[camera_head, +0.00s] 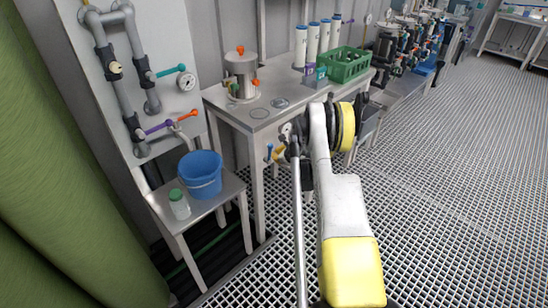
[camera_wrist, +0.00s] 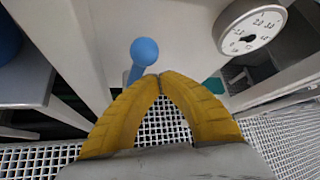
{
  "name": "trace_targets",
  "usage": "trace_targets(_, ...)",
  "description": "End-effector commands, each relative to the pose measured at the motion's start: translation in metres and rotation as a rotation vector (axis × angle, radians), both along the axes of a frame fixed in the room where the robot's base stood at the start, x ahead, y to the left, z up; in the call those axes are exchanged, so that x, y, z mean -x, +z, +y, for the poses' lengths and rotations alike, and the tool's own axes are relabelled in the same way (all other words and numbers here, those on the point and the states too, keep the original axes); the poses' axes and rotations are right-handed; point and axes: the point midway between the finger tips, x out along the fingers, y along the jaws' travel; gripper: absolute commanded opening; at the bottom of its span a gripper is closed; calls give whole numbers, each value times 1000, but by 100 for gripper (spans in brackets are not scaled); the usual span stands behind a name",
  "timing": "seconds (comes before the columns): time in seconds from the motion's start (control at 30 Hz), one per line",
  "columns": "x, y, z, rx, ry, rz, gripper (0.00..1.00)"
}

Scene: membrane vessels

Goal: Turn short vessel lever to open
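A short metal vessel (camera_head: 241,70) with small orange and green knobs stands on the left end of the steel table in the head view. A lever with a round blue knob (camera_head: 269,148) is at the table's front, below the top. The knob is large in the wrist view (camera_wrist: 144,51). My gripper (camera_head: 279,154) is beside this lever. In the wrist view, the yellow fingers of my gripper (camera_wrist: 160,78) meet at their tips, with nothing visible between them. The knob is just beyond the tips; its stem runs down behind the left finger. I cannot tell whether they touch.
A white gauge (camera_wrist: 250,27) is close at the upper right of the wrist view. A blue bucket (camera_head: 201,174) and a green-capped bottle (camera_head: 179,204) stand on a low side table. A green crate (camera_head: 344,64) and white cylinders (camera_head: 312,42) are farther along. Grated floor to the right is clear.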

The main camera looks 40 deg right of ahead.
Motion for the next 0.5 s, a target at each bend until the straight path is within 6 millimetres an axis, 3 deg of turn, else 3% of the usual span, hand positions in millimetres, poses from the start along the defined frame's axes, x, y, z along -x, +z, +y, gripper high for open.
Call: trace_targets(0.5,0,10,11,-3,4,0,0)
